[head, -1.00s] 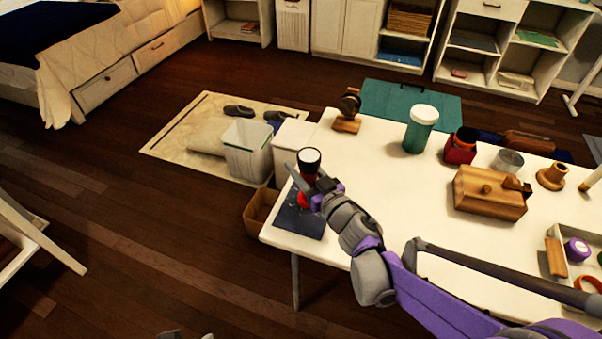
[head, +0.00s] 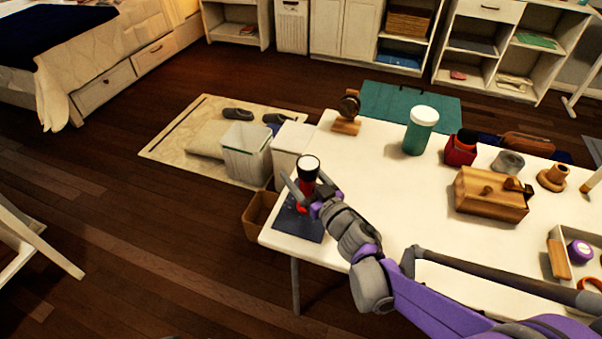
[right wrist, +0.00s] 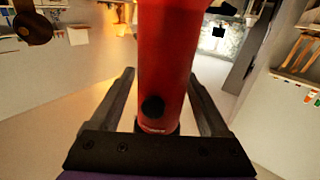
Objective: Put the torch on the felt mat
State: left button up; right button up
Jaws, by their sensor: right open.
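The torch (head: 307,171) has a red body and a black head with a white top. It stands upright on the dark blue felt mat (head: 307,228) at the table's near left corner. My right gripper (head: 302,196) is open, with a finger on either side of the torch. In the right wrist view the red torch body (right wrist: 168,60) rises between the two spread fingers, with a gap visible on each side. Part of the torch's lower body is hidden by the gripper in the head view. My left gripper is not in view.
A wooden phone-like stand (head: 347,113), a green jar (head: 420,131), a red holder (head: 461,149) and a wooden box (head: 490,194) stand on the white table (head: 385,190). A tray (head: 561,238) is at right. A bin (head: 247,153) stands beyond the table's left edge.

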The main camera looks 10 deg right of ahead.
jog(key=v, duration=1.2)
jog(key=shift+r+p, duration=0.2)
jog(key=shift+p, duration=0.25)
